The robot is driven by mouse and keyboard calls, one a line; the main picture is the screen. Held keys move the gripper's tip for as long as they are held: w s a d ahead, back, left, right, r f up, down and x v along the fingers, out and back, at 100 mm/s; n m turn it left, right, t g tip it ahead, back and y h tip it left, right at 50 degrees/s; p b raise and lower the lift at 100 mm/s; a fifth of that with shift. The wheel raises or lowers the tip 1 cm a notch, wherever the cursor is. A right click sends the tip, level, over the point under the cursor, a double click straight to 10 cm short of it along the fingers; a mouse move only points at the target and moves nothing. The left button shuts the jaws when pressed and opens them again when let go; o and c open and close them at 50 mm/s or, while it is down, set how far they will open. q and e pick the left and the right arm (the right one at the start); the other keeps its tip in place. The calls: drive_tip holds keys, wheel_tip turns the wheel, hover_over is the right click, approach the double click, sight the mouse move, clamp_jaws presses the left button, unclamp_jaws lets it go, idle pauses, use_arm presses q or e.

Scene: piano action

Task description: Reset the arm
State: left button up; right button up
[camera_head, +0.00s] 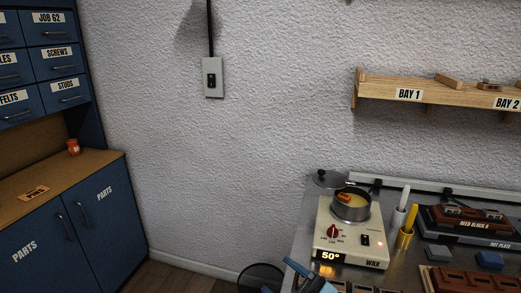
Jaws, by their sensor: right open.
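My right gripper (306,279) shows at the bottom edge, by the front left corner of the metal bench. Only part of it is in the frame, with blue-and-black pieces; its jaws are open and I see nothing held between them. My left gripper is not in view.
A wax heater (350,245) reading 50° stands on the bench, with a pot (351,205) on top. A shelf (430,92) hangs above; blue cabinets (75,225) stand left.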

drive_tip(key=s+d+f+m+t+h, duration=0.25)
drive_tip(key=d+f+m+h, duration=0.45)
drive_tip(key=f, duration=0.4)
drive_tip(key=s+d+f+m+t+h, duration=0.2)
drive_tip(key=s+d+f+m+h, duration=0.25)
drive_tip(key=f+m+h, duration=0.5)
drive_tip(key=s+d+f+m+g+h, duration=0.1)
drive_tip(key=s+d+f+g, duration=0.3)
drive_tip(key=s+f, duration=0.45)
use_arm(q)
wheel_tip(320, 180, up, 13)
drive_tip(key=p, duration=1.5)
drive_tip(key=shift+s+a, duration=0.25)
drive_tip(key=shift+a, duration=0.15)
use_arm(e)
wheel_tip(320, 180, up, 13)
